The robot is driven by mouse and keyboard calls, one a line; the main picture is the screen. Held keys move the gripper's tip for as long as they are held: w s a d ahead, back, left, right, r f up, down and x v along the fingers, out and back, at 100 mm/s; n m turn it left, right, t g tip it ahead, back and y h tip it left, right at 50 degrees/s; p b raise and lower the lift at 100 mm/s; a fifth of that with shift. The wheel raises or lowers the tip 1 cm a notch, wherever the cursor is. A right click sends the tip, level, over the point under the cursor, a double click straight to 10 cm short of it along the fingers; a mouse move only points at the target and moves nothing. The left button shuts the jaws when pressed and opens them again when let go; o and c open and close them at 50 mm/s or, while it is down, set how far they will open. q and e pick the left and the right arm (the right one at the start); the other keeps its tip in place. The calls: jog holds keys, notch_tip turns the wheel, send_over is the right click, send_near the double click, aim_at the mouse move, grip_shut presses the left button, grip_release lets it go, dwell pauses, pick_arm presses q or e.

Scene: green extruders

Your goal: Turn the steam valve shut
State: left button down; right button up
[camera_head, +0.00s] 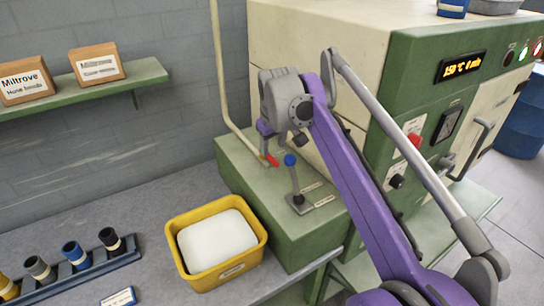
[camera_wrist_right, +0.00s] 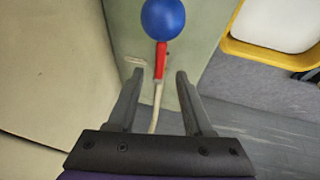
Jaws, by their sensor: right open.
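The steam valve's red lever (camera_head: 272,160) shows at the lower end of the cream pipe (camera_head: 222,75), above the green cabinet top. In the right wrist view the red lever (camera_wrist_right: 161,62) lies in line with the gap between my fingertips, with the pipe (camera_wrist_right: 157,98) behind it. My right gripper (camera_head: 266,150) is open and points down beside the lever. The right wrist view shows both fingers (camera_wrist_right: 160,76) apart, with nothing clamped; contact cannot be told. My left gripper is not in view.
A blue-knobbed lever (camera_head: 290,160) stands close to the right; its ball (camera_wrist_right: 164,18) is just beyond the red lever. A yellow bin (camera_head: 258,256) with white contents sits in front. The green and cream machine (camera_head: 300,40) rises behind my arm. A shelf (camera_head: 150,72) holds boxes.

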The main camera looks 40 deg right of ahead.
aim_at(272, 158)
jog(key=x, duration=0.5)
jog(key=shift+w+d+f, duration=0.1)
jog(key=shift+w+f, duration=0.05)
jog(key=shift+f, duration=0.25)
grip_shut()
dwell(1.0)
